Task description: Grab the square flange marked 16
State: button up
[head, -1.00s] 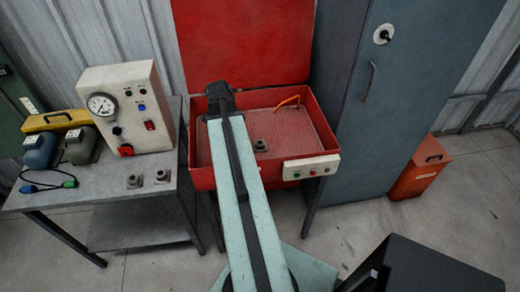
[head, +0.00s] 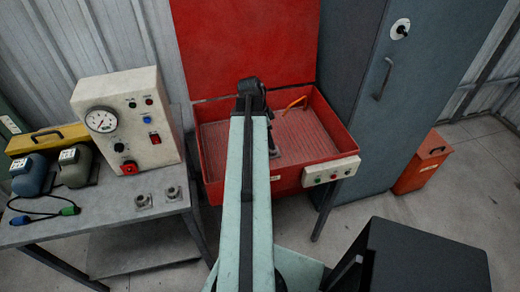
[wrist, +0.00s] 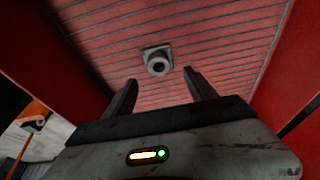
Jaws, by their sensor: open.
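A grey square flange (wrist: 157,62) with a round raised hub lies on the red ribbed floor of the red tray, ahead of my fingertips in the wrist view. In the head view, my arm hides most of this flange (head: 275,152). Two more grey flanges stand on the bench at the left, one at its front edge (head: 143,201) and one just right of it (head: 173,193). No number is readable on any of them. My gripper (wrist: 160,80) is open and empty, its two fingers spread over the tray floor, with the flange beyond and between them.
The red tray's walls (head: 333,130) rise around the work area, with an orange hose (head: 294,102) at its back. A white button box (head: 331,171) is on its front. The bench carries a gauge panel (head: 125,120). A grey cabinet (head: 400,110) stands right.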

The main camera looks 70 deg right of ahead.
aim_at(273, 151)
jog(key=shift+b+x, duration=1.4)
jog(key=b+x, duration=0.5)
jog(key=shift+a+f, duration=0.15)
grip_shut()
